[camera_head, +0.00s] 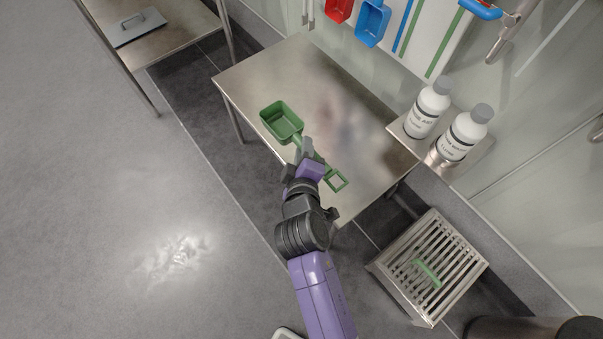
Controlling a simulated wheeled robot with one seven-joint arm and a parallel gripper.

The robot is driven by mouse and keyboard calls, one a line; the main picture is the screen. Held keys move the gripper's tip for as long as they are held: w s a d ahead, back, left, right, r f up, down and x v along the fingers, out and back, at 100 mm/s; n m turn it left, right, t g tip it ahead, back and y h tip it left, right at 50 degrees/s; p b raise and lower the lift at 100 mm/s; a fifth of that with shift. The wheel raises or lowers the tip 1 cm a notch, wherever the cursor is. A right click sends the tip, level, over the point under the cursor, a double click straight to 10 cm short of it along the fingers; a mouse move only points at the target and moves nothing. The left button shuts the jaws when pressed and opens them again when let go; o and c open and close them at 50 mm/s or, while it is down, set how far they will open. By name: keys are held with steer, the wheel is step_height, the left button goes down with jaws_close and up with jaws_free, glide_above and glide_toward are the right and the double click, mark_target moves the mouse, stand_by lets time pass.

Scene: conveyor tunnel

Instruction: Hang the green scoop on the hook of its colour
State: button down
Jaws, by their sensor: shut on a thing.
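The green scoop (281,121) is over the steel table, its box-shaped bowl to the upper left and its handle with a square loop end (336,181) to the lower right. My gripper (305,152) is shut on the scoop's handle, between bowl and loop. I cannot tell whether the scoop touches the table or is just above it. Red (339,9) and blue (372,21) scoops hang on the wall at the top. To their right is a white panel with a blue stripe and a green stripe (445,44). No hook is clearly visible; the wall's top is cut off.
The steel table (255,82) is otherwise bare. Two white bottles (428,108) with grey caps stand on a small wall shelf (408,136) at right. A slatted metal stand (398,279) with a green brush-like item (428,273) is at lower right. Another table (176,43) is at upper left.

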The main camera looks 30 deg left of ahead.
step_height(320, 180, down, 14)
steer(key=b, duration=0.5)
steer(key=shift+b, duration=0.3)
steer(key=shift+f, duration=0.1)
steer(key=c, duration=1.6)
jaws_free()
steer(key=shift+f, duration=0.1)
steer(key=shift+o, duration=0.5)
steer(key=shift+r, duration=0.25)
steer(key=p+v, duration=0.2)
steer(key=v, duration=1)
steer(key=shift+p, duration=0.3)
steer(key=shift+d+f, duration=0.1)
steer(key=shift+f, duration=0.05)
